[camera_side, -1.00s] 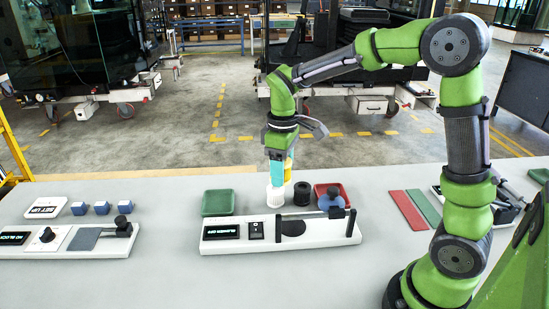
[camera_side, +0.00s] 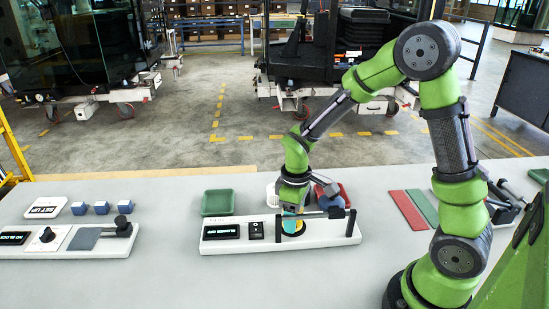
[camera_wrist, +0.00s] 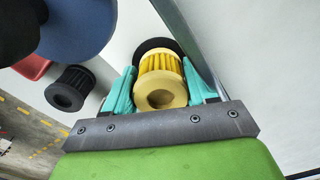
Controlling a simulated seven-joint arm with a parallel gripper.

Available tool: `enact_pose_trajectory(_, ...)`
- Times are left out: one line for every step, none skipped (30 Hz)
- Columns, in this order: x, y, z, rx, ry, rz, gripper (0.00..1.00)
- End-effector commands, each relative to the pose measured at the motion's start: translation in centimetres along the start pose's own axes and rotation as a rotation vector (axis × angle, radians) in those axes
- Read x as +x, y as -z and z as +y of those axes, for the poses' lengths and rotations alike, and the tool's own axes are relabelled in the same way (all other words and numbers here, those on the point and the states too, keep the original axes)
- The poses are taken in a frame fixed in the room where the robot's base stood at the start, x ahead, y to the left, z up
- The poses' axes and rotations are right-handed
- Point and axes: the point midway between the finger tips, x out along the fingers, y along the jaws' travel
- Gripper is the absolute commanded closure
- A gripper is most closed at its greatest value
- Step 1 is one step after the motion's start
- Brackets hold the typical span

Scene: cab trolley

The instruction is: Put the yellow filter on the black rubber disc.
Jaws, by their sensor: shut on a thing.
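The yellow filter (camera_wrist: 160,82) is ribbed, with a round hole in its near end. It sits between the teal fingers of my gripper (camera_wrist: 160,90), which is shut on it. In the side view my gripper (camera_side: 292,225) points down over the white station, and only a sliver of the yellow filter (camera_side: 291,226) shows. The black rubber disc (camera_side: 293,234) lies on that station directly below, mostly hidden by the fingers. In the wrist view the disc (camera_wrist: 153,43) shows just beyond the filter's far end. I cannot tell whether filter and disc touch.
The station's dark bar (camera_side: 318,214) runs close beside my gripper. A blue round part (camera_wrist: 78,28) with a black knob is near in the wrist view. A black filter (camera_wrist: 70,88), a white filter (camera_side: 271,195), a green tray (camera_side: 217,203) and a red tray (camera_side: 343,190) stand behind.

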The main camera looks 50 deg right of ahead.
Motion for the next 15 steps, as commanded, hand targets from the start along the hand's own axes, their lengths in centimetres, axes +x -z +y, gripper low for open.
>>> enact_pose_trajectory(0.19,0.0,0.0,0.0,0.0,0.0,0.74)
enact_pose_trajectory(0.2,0.01,0.0,0.0,0.0,0.001,0.74)
enact_pose_trajectory(0.17,0.02,0.01,0.0,0.0,0.001,0.74)
enact_pose_trajectory(0.16,0.03,0.01,0.0,0.0,0.001,0.74)
enact_pose_trajectory(0.15,0.03,0.01,0.0,0.0,0.001,0.74)
enact_pose_trajectory(0.14,0.03,0.01,0.0,0.0,0.001,0.74)
enact_pose_trajectory(0.14,0.03,0.01,0.0,0.0,0.001,0.74)
enact_pose_trajectory(0.16,0.03,0.01,0.0,0.0,0.001,0.74)
enact_pose_trajectory(0.25,0.02,0.01,0.0,0.0,0.001,0.74)
enact_pose_trajectory(0.34,0.02,0.0,0.001,0.0,0.0,0.74)
enact_pose_trajectory(0.44,0.02,0.0,0.001,0.0,0.0,0.74)
enact_pose_trajectory(0.46,0.03,0.0,0.001,0.0,0.001,0.41)
enact_pose_trajectory(0.44,0.03,0.0,0.001,0.0,0.001,0.36)
enact_pose_trajectory(0.43,0.03,0.0,0.001,0.0,0.001,0.33)
enact_pose_trajectory(0.43,0.03,0.01,0.001,0.0,0.001,0.33)
